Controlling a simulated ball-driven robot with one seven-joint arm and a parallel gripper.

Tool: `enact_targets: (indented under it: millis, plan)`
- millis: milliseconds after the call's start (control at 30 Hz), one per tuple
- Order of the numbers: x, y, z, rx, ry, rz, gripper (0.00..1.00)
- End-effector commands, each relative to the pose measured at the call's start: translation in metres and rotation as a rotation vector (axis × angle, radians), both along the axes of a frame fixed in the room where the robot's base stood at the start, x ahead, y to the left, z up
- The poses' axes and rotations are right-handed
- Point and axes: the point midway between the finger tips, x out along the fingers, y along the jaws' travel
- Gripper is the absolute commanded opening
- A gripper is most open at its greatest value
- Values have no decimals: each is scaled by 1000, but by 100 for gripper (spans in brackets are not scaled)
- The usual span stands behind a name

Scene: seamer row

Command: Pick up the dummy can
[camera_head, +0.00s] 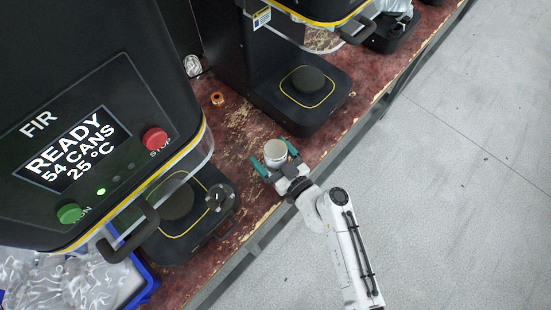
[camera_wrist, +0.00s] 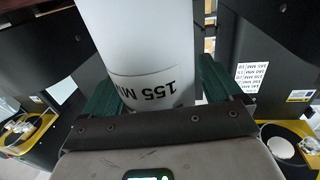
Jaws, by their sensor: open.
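The dummy can (camera_head: 275,152) is a pale cylinder standing on the worn red bench between two black seamers. In the wrist view the can (camera_wrist: 145,45) is large and close, with a label reading "155 MM" upside down. My gripper (camera_head: 275,155) has green fingers, one on each side of the can. The fingers also show in the wrist view (camera_wrist: 165,85), apart, with the can between them. A gap shows between the can and the right finger there; contact on the left side is hard to tell.
The near seamer (camera_head: 90,110) has a lit screen, a red and a green button. Another seamer's black base (camera_head: 300,95) stands behind the can. A copper-coloured ring (camera_head: 217,99) lies on the bench (camera_head: 235,130). A blue crate (camera_head: 143,290) holds clear bags. Grey floor is free at right.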

Motion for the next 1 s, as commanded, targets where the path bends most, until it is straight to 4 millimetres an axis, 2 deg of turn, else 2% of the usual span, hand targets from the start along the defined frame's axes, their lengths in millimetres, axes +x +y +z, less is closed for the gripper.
enact_targets:
  millis: [100,767,1000]
  plan:
    - [0,0,0,0,0,0,92]
    - [0,0,0,0,0,0,29]
    - [0,0,1,1,-1,0,29]
